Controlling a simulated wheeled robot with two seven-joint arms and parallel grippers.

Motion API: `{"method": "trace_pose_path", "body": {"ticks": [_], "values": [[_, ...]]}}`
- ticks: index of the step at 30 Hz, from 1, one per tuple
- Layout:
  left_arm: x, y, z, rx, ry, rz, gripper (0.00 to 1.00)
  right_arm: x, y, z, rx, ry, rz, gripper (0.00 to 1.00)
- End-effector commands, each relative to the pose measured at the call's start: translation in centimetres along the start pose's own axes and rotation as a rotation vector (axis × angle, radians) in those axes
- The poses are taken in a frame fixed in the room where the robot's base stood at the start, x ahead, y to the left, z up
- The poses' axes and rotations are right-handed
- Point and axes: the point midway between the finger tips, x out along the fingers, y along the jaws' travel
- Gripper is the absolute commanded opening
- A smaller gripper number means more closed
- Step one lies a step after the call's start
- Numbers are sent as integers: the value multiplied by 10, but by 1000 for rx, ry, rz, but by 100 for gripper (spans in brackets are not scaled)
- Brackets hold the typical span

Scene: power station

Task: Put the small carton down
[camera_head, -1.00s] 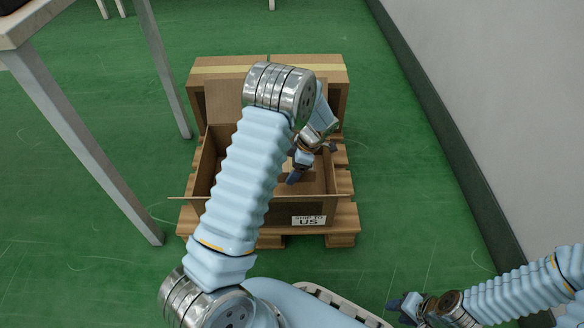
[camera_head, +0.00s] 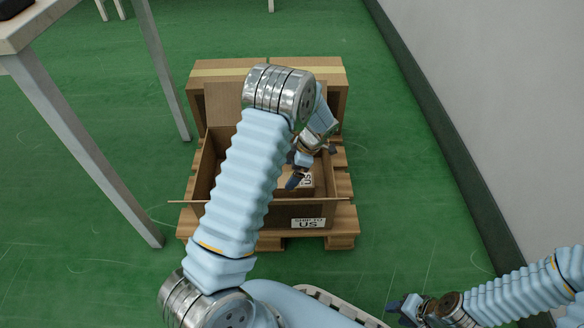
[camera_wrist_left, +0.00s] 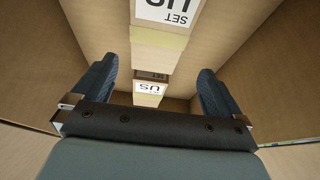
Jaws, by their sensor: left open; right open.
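The small carton (camera_head: 320,178), brown with a white "US" label, sits inside the large open cardboard box (camera_head: 318,213), partly hidden by my left arm and gripper. My left gripper (camera_head: 313,166) is open, reaching down into the box over the carton. In the left wrist view, my left gripper's fingers (camera_wrist_left: 157,68) stand wide apart with nothing clamped between them. Ahead of them show a brown surface with tape and a large label (camera_wrist_left: 168,10), and a smaller "US" label (camera_wrist_left: 150,88) deeper down. Which of these is the small carton, I cannot tell. My right gripper (camera_head: 398,308) is open and empty at lower right.
The open box stands on a wooden pallet (camera_head: 343,226), its flaps spread. A closed, taped carton (camera_head: 335,80) stands behind it. A table leg (camera_head: 95,155) rises at left, and a grey wall (camera_head: 500,90) runs along the right. The green floor between pallet and wall is clear.

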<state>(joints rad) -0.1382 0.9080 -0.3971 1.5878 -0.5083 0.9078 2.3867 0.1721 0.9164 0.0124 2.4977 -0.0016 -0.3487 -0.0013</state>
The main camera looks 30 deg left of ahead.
Motion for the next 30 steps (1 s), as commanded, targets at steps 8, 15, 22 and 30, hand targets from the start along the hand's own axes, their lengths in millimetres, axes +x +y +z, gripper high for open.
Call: {"method": "trace_pose_path", "body": {"ticks": [8, 15, 22, 30], "values": [[-77, 2, 1, 0, -9, 14, 100, -13, -5, 1, 0, -4, 0, 43], [-112, 2, 1, -1, -11, 14, 100, -17, -7, 1, -1, -6, 0, 43], [-118, 2, 1, 0, -10, 13, 100, -18, -7, 1, -1, -6, 0, 43], [-118, 2, 1, 1, -12, 14, 100, -18, -7, 1, -1, -6, 0, 43]]}}
